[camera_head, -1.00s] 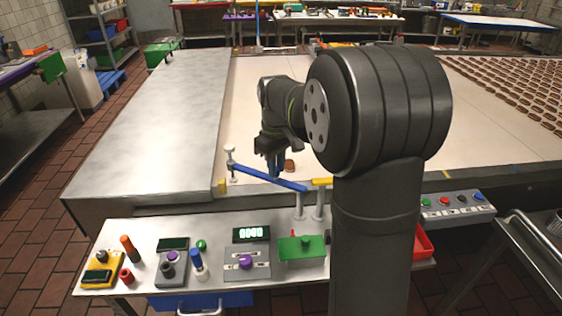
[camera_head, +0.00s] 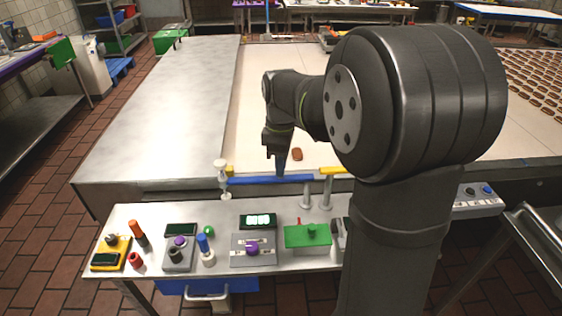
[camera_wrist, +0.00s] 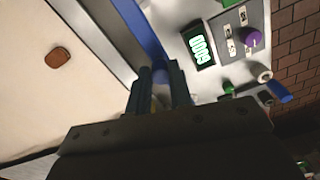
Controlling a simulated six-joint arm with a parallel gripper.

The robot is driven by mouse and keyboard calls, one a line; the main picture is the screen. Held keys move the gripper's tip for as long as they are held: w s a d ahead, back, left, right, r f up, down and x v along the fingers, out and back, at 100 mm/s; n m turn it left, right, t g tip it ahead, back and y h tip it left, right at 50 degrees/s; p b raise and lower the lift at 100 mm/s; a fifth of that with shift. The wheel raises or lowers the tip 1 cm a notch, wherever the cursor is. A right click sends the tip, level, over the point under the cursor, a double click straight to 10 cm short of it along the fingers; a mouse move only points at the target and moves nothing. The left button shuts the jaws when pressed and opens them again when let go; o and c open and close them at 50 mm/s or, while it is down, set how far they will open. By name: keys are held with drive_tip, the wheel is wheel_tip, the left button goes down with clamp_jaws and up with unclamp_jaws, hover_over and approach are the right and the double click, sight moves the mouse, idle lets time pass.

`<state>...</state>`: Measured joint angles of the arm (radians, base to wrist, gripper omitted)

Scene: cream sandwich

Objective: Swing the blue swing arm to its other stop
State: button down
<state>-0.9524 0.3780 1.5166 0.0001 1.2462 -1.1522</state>
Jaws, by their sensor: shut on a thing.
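The blue swing arm (camera_head: 262,181) lies nearly level across the picture, along the near edge of the cream belt (camera_head: 340,80). Its right end meets a grey post (camera_head: 306,195), and a white knobbed post (camera_head: 221,177) stands at its left end. My gripper (camera_head: 281,172) points down onto the arm's middle. In the wrist view, the blue bar (camera_wrist: 138,35) runs up to my fingers (camera_wrist: 159,85), which are shut on it; the exact contact is dark and partly hidden. A yellow block (camera_head: 229,170) sits just behind the arm's left end.
A yellow bar (camera_head: 333,170) on a second post stands right of the pivot. A lone brown biscuit (camera_head: 297,154) lies on the belt near my gripper. The front table (camera_head: 222,282) holds a green box (camera_head: 307,236), a display and several knobs. The steel surface (camera_head: 170,110) at left is clear.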

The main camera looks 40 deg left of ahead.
idle(0.3)
drive_tip(key=c, duration=1.3)
unclamp_jaws()
drive_tip(key=shift+r, duration=0.1)
wheel_tip(320, 180, up, 17)
drive_tip(key=shift+r, duration=0.15)
wheel_tip(320, 180, down, 18)
drive_tip(key=shift+r, duration=0.2)
